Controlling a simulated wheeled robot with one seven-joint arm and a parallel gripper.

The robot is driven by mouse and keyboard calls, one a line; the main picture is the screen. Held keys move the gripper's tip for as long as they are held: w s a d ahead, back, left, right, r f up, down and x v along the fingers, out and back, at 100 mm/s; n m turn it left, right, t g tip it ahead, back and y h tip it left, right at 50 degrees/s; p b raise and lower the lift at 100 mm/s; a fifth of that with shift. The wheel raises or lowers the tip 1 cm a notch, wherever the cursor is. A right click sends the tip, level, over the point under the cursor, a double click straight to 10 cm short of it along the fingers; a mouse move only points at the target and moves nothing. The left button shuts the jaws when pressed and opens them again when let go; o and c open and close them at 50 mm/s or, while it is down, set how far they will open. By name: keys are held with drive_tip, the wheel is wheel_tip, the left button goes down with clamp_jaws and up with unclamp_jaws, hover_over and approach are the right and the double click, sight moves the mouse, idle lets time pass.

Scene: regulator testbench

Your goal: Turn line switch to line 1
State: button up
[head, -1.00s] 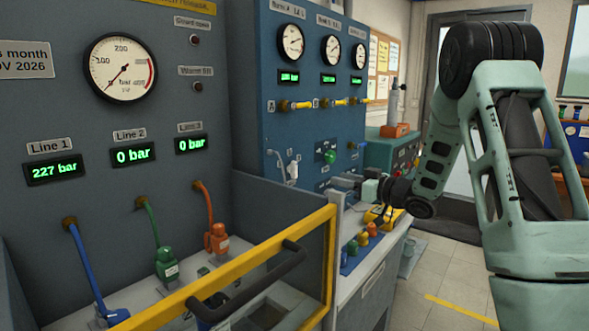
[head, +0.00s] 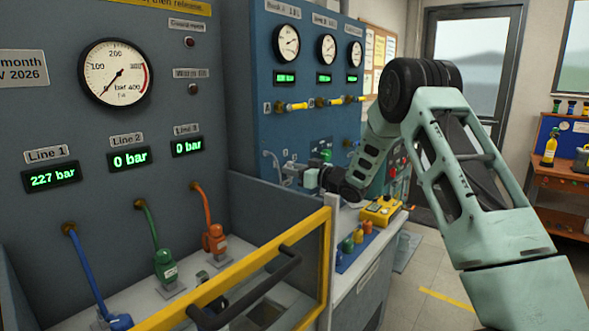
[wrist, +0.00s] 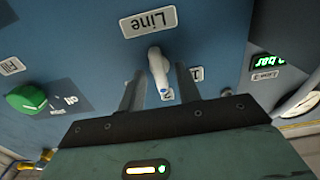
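The line switch is a pale lever (wrist: 158,72) on the blue panel, below the "Line" plate (wrist: 148,22), which appears upside down in the wrist view. The lever's free end lies by the "2" label (wrist: 167,95); the "1" label (wrist: 197,73) is to the right in that view. My gripper (wrist: 160,88) is open, with one finger on each side of the lever and visible gaps to both. In the head view the pale switch (head: 271,160) shows just left of my gripper (head: 297,181), whose fingertips are too small to make out.
A green knob (wrist: 27,98) sits on the panel beside the switch. A yellow handheld device (head: 381,211) and several coloured fittings lie on the bench below my arm. A yellow-framed guard (head: 329,260) with a black handle stands in front. Line 1 display (head: 52,178) reads 227 bar.

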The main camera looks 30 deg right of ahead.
drive_tip(key=shift+c, duration=0.3)
clamp_jaws()
drive_tip(key=shift+f+n+b, duration=0.15)
drive_tip(key=shift+n+b, duration=0.25)
drive_tip(key=shift+b, duration=0.3)
drive_tip(key=n+b, duration=0.3)
drive_tip(key=b, duration=0.1)
drive_tip(key=n+b, duration=0.4)
drive_tip(key=b, duration=0.1)
drive_tip(key=n+b, duration=0.4)
drive_tip(key=b, duration=0.1)
drive_tip(key=shift+a, duration=0.25)
